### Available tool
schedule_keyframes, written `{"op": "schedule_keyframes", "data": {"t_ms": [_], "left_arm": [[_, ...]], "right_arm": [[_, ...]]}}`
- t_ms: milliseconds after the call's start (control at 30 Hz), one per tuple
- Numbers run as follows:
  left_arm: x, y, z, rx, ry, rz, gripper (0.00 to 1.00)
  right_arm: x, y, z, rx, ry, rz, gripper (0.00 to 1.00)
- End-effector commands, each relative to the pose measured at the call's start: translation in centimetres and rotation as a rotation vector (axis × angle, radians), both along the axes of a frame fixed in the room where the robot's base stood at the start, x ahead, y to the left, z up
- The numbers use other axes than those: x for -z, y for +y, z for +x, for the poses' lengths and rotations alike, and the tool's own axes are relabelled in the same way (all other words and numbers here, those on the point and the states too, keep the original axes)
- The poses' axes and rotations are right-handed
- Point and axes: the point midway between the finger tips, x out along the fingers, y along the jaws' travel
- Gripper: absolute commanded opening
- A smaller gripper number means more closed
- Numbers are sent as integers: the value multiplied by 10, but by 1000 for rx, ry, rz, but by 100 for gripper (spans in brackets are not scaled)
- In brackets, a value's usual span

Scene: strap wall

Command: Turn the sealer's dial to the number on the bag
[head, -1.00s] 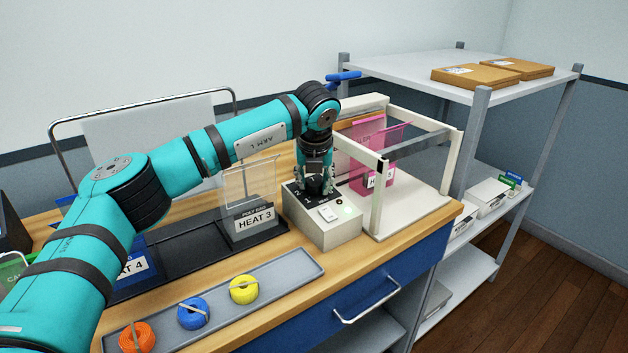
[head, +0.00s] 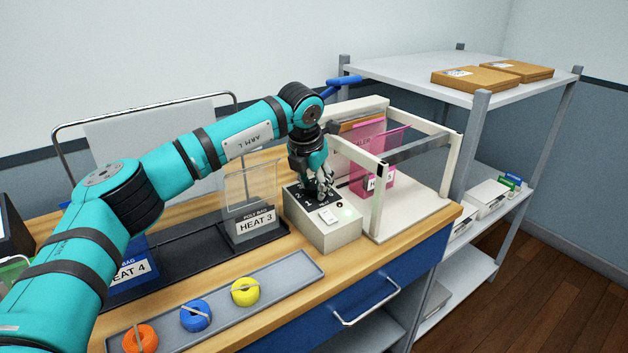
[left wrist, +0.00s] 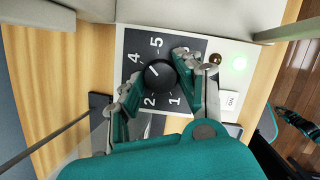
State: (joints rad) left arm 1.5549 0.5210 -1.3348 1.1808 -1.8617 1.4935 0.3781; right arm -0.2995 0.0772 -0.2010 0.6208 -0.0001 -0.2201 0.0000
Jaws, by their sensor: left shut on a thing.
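The sealer's control box (head: 330,232) stands on the bench, with a black round dial (left wrist: 160,75) on its dark, numbered plate. My left gripper (left wrist: 158,82) is shut on the dial, one finger on each side. The dial's white pointer mark aims to the upper left, on the side of the 4 and 5; its exact setting is hard to tell. The 3 is hidden by a finger. A pink bag (head: 367,145) stands in the sealer frame; its white label (head: 380,180) is partly covered and I cannot read its number surely.
A clear bag marked HEAT 3 (head: 255,222) and a blue bag marked HEAT 4 (head: 130,272) stand in a black rack. A grey tray (head: 285,275) holds orange, blue and yellow rolls. A green light (left wrist: 239,63) glows on the box. Metal shelves (head: 420,72) stand right.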

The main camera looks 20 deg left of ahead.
Motion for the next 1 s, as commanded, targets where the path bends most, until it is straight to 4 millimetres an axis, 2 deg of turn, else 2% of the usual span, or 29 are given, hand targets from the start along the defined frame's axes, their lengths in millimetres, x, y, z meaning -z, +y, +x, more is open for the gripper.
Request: {"op": "schedule_keyframes", "data": {"t_ms": [500, 1000], "left_arm": [[-3, 0, 2, 416, 46, 36, 3], [-1, 0, 2, 562, 62, 50, 3]], "right_arm": [[-28, 0, -1, 0, 1, 0, 0], [-36, -4, -1, -1, 1, -5, 0]]}}
